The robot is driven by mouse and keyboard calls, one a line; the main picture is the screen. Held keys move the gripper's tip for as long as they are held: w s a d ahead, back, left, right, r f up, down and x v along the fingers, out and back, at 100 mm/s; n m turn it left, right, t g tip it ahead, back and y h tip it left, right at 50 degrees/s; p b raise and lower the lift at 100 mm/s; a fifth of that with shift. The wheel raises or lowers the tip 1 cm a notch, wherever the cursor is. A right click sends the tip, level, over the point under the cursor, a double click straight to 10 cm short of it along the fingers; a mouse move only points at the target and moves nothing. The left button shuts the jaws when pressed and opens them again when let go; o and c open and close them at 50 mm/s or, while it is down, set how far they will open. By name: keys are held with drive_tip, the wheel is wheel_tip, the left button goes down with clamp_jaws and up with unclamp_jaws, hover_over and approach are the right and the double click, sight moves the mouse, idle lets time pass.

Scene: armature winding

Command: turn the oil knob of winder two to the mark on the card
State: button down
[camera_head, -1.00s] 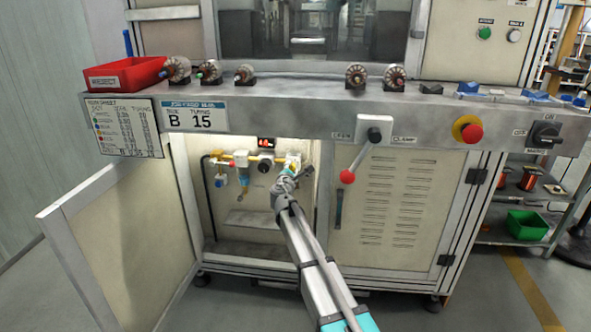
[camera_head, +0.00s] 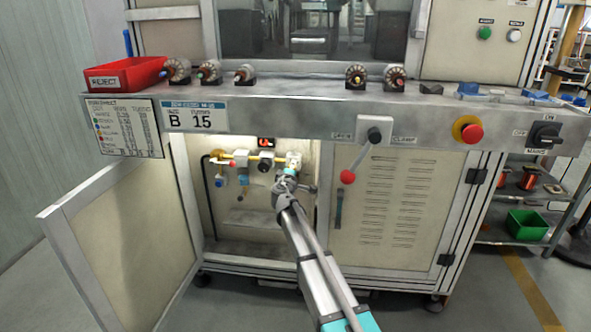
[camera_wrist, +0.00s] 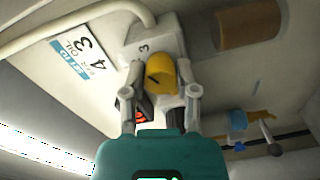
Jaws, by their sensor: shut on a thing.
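The yellow oil knob (camera_wrist: 160,74) shows in the wrist view with a dark line on its face. It is mounted on a pale block (camera_wrist: 150,40) marked 3. A card (camera_wrist: 82,50) beside it reads OIL and SET TO, with large digits that look like 4 and 3. My gripper (camera_wrist: 162,92) has one finger on each side of the knob and is shut on it. In the head view my gripper (camera_head: 288,181) reaches into the open lower cabinet and hides most of the knob.
The cabinet door (camera_head: 125,240) stands open at the left. Yellow and blue fittings (camera_head: 240,165) are left of my gripper inside the cabinet. A lever with a red ball (camera_head: 347,176) hangs to the right. The red reject bin (camera_head: 125,75) and several armatures stand on the ledge above.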

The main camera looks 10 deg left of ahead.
drive_tip(key=shift+m, duration=0.8)
drive_tip(key=shift+c, duration=1.8)
unclamp_jaws()
drive_tip(key=s, duration=0.7)
drive_tip(key=shift+s+a, duration=0.15)
drive_tip(key=shift+s, duration=0.05)
